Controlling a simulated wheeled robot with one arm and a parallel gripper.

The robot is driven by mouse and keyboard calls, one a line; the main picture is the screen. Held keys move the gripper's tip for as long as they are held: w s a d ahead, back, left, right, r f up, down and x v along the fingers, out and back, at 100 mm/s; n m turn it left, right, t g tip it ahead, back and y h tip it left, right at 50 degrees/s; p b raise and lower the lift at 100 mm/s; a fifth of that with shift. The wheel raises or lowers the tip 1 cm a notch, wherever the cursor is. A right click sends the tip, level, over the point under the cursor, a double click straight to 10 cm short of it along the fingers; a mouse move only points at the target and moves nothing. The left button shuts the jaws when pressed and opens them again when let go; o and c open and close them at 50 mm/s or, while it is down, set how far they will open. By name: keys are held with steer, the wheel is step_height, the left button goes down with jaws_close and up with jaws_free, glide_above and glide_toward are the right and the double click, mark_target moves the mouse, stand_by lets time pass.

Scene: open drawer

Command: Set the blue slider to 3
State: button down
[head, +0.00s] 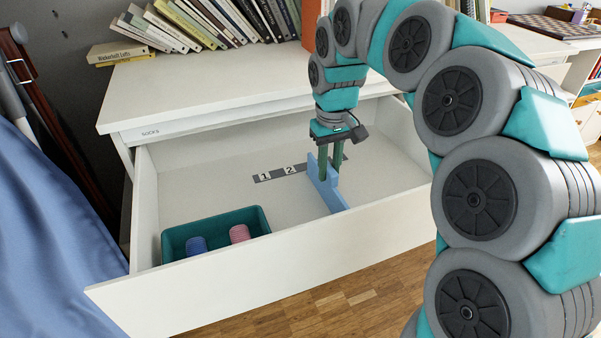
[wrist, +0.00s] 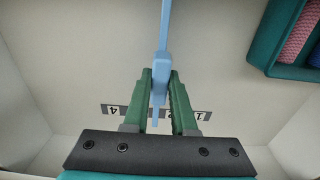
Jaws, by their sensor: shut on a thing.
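The blue slider (head: 325,188) is a thin upright divider standing across the white drawer, with a raised grip block. It also shows in the wrist view (wrist: 162,66). My gripper (head: 328,170) points down into the drawer, its green fingers shut on the grip block; the fingers show in the wrist view (wrist: 161,78). A dark number strip (head: 272,176) lies on the drawer floor. In the head view 1 and 2 are readable, left of the slider. In the wrist view, 4 and 1 show upside down either side of the fingers; 3 is hidden behind them.
The open drawer (head: 200,293) has a teal tray (head: 215,218) at its front left, holding a blue and a pink ribbed roll. The dresser top (head: 215,85) with books overhangs the back. The drawer floor left of the slider is mostly clear.

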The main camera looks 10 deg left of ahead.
steer(key=shift+w+d, duration=0.35)
steer(key=shift+d, duration=0.3)
steer(key=shift+w+d, duration=0.35)
steer(key=shift+d, duration=0.25)
steer(key=c, duration=0.7)
jaws_free()
step_height(320, 180, up, 8)
steer(key=shift+f, duration=0.1)
